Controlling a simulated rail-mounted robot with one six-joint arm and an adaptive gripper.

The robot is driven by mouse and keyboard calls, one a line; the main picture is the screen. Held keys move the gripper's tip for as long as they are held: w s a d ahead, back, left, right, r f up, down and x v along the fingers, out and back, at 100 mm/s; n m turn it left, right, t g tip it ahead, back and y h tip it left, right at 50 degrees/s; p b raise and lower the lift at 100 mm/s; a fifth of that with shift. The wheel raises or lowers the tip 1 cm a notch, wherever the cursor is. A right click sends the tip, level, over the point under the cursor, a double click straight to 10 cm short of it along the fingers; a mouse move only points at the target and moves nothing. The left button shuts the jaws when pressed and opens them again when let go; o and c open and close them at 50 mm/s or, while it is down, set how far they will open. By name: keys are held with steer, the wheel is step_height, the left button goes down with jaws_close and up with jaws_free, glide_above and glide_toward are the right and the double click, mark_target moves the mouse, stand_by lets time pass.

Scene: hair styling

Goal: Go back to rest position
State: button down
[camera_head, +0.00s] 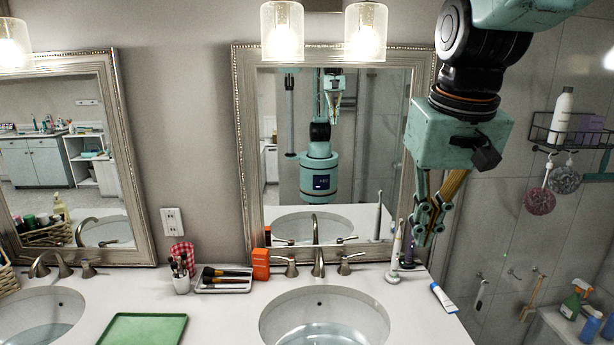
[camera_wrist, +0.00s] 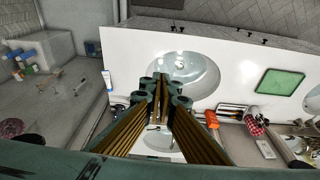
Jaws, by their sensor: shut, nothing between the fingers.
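My gripper (camera_head: 428,232) hangs from my arm at the right side of the head view, pointing down above the right end of the counter. Its fingers are together and hold nothing. In the wrist view the fingers (camera_wrist: 162,90) also meet, with the counter and sink below them. In the head view, a white electric toothbrush (camera_head: 394,255) stands on the counter just left of the fingertips, and a toothpaste tube (camera_head: 444,298) lies below them to the right. A darker upright item beside the toothbrush is partly hidden by the gripper.
The right sink (camera_head: 325,318) and its faucet (camera_head: 318,262) are left of my gripper. A brush tray (camera_head: 224,285), orange box (camera_head: 261,264), brush cup (camera_head: 181,280) and green tray (camera_head: 143,329) stand farther left. A mirror (camera_head: 240,150) is behind; a wire shelf (camera_head: 570,135) hangs right.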

steer(key=s+f+b, duration=0.2)
steer(key=s+f, duration=0.2)
steer(key=s, duration=0.8)
steer(key=s+f+t+b, duration=0.1)
steer(key=s+f+b, duration=0.1)
steer(key=s, duration=1.1)
steer(key=shift+f, duration=0.85)
